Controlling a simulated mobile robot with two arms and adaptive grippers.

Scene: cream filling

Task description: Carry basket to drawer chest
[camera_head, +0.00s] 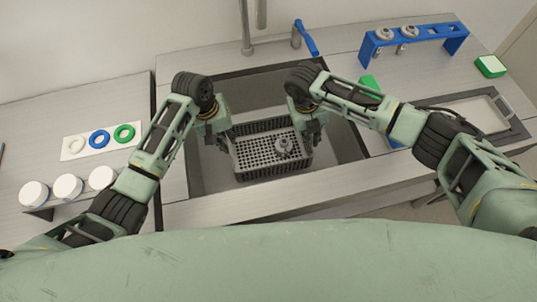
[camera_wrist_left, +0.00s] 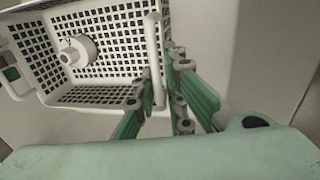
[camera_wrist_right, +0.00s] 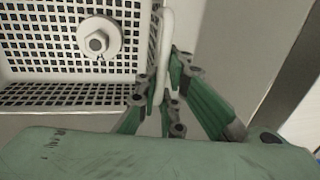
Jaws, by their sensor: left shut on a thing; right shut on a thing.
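A white plastic basket (camera_head: 262,152) with perforated walls and floor is in or over the sink in the head view. A grey-white round part with a hub (camera_head: 284,147) lies inside it, right of its middle. My left gripper (camera_head: 222,143) is at the basket's left end; in the left wrist view its fingers (camera_wrist_left: 158,95) are shut on the basket's handle. My right gripper (camera_head: 310,138) is at the right end; in the right wrist view its fingers (camera_wrist_right: 165,95) are shut on the other handle. Whether the basket touches the sink floor cannot be told. No drawer chest is recognisable.
The sink (camera_head: 345,150) surrounds the basket, with a faucet (camera_head: 247,40) behind. A blue rack (camera_head: 415,40) with round parts stands back right. A white card with coloured rings (camera_head: 99,137) and several white-lidded jars (camera_head: 68,186) are on the left counter.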

